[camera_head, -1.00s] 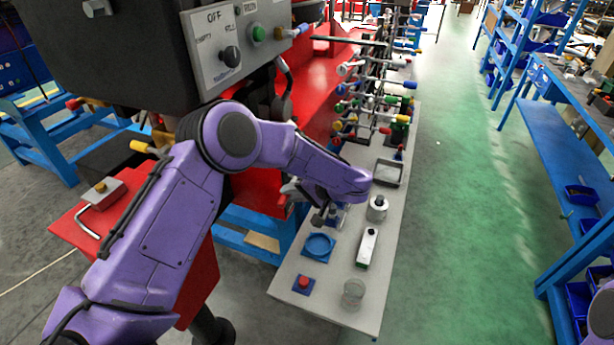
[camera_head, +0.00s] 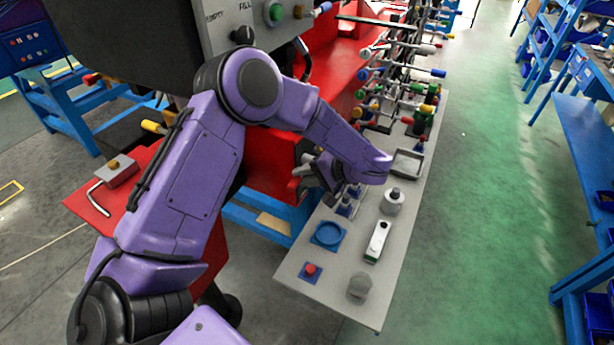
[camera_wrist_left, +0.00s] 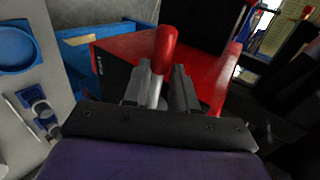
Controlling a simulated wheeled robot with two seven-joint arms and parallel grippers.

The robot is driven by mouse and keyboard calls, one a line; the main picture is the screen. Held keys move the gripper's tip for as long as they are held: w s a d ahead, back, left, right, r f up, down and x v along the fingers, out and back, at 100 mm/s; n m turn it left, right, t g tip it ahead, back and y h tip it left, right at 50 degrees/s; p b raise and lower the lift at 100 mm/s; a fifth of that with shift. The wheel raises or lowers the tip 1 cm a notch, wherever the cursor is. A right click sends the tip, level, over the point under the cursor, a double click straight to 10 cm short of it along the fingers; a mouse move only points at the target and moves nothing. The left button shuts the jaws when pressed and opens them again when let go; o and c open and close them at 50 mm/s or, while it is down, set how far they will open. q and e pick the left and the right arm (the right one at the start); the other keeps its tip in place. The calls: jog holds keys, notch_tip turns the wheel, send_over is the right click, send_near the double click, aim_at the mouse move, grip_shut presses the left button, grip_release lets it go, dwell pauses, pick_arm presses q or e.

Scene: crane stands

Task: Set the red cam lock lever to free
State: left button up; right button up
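The red cam lock lever (camera_wrist_left: 165,48) stands up in the left wrist view, with a red grip and a bare metal stem. It is beside a red housing face with white lettering too small to read surely. My left gripper (camera_wrist_left: 160,78) has its two grey fingers on either side of the stem, with a narrow gap visible on the right side. In the head view my left gripper (camera_head: 300,178) is at the red machine's side, by the table's left edge; the lever is hard to make out there. My right gripper is not in view.
A grey table (camera_head: 340,290) holds a blue round dish (camera_head: 328,234), a red button (camera_head: 310,269), a white and green device (camera_head: 377,241) and a glass (camera_head: 360,285). Racks of coloured valve handles stand behind. Green floor is free to the right.

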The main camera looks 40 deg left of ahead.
pick_arm(q)
jog(key=o, duration=0.3)
jog(key=shift+r, duration=0.1)
jog(key=b+v, duration=0.3)
jog(key=v, duration=0.7)
jog(key=shift+w+d, duration=0.15)
jog(key=shift+d, duration=0.05)
jog(key=shift+d, duration=0.1)
